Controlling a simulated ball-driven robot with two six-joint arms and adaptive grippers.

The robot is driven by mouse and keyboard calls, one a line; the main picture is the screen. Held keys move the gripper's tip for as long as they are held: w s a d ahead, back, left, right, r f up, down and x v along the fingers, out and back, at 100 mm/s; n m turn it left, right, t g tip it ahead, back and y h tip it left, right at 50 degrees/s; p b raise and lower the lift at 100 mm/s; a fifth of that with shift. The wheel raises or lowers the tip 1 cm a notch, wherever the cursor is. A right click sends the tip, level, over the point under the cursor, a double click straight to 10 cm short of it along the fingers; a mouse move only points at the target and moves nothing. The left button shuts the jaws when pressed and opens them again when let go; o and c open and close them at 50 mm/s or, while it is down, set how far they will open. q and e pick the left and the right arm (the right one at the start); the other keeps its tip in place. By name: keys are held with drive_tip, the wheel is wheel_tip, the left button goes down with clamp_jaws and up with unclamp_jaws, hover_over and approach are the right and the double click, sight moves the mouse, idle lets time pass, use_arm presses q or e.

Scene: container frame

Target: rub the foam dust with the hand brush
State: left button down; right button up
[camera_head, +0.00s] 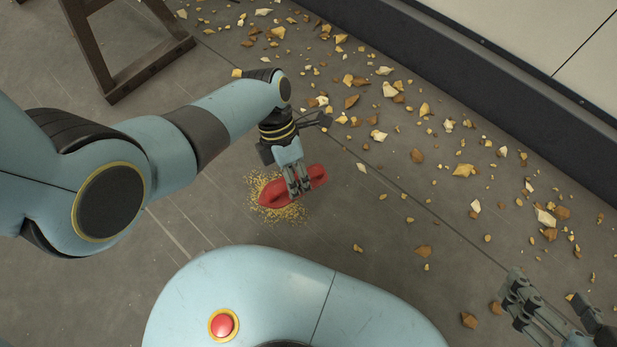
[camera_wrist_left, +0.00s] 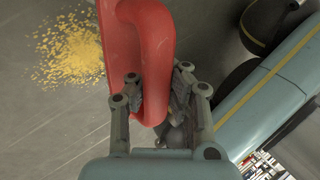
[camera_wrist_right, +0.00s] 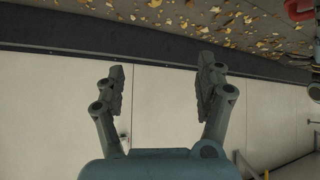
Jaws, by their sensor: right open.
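The hand brush (camera_head: 313,175) is red, and my left gripper (camera_head: 298,186) is shut on its handle. In the left wrist view the red brush (camera_wrist_left: 153,50) runs up out of the picture from between the fingers (camera_wrist_left: 155,95); its bristles are not visible. The foam dust (camera_head: 262,186) is a yellow granular patch on the grey floor, around and under the brush in the head view. In the left wrist view the dust (camera_wrist_left: 70,50) lies to the left of the brush. I cannot tell whether the brush touches the floor. My right gripper (camera_head: 545,310) is open and empty; its fingers (camera_wrist_right: 160,90) are spread apart.
Many yellow and brown foam chunks (camera_head: 463,170) lie scattered over the floor to the right. A dark skirting with a pale wall (camera_head: 560,45) bounds the upper right. A brown wooden trestle (camera_head: 130,75) stands at upper left. The floor (camera_head: 150,245) at lower left is clear.

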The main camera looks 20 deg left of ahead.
drive_tip(key=w+a+r+n+t+y+b, duration=0.1)
drive_tip(key=w+r+t+b, duration=0.1)
drive_tip(key=w+r+t, duration=0.3)
drive_tip(key=w+a+r+n+t+y+b, duration=0.1)
drive_tip(key=w+r+t+b, duration=0.1)
drive_tip(key=w+r+t, duration=0.45)
use_arm(q)
drive_tip(key=shift+w+d+f+n+t+h+b, duration=0.2)
drive_tip(key=shift+d+f+n+h+b, duration=0.5)
drive_tip(key=shift+d+f, duration=0.25)
drive_tip(key=shift+w+d+f+n+t+h+b, duration=0.15)
drive_tip(key=shift+d+f+n+h+b, duration=0.35)
drive_tip(key=shift+d+f+n, duration=0.45)
use_arm(e)
wheel_tip(320, 180, up, 16)
drive_tip(key=s+a+n+t+y, duration=0.1)
drive_tip(key=s+n+t+y, duration=0.1)
drive_tip(key=t+y, duration=0.2)
drive_tip(key=shift+s+a+f+t, duration=0.15)
drive_tip(key=shift+a+f+t, duration=0.1)
drive_tip(key=shift+t, duration=0.2)
use_arm(q)
drive_tip(key=shift+a, duration=0.1)
drive_tip(key=shift+f, duration=0.15)
use_arm(e)
drive_tip(key=shift+n, duration=0.3)
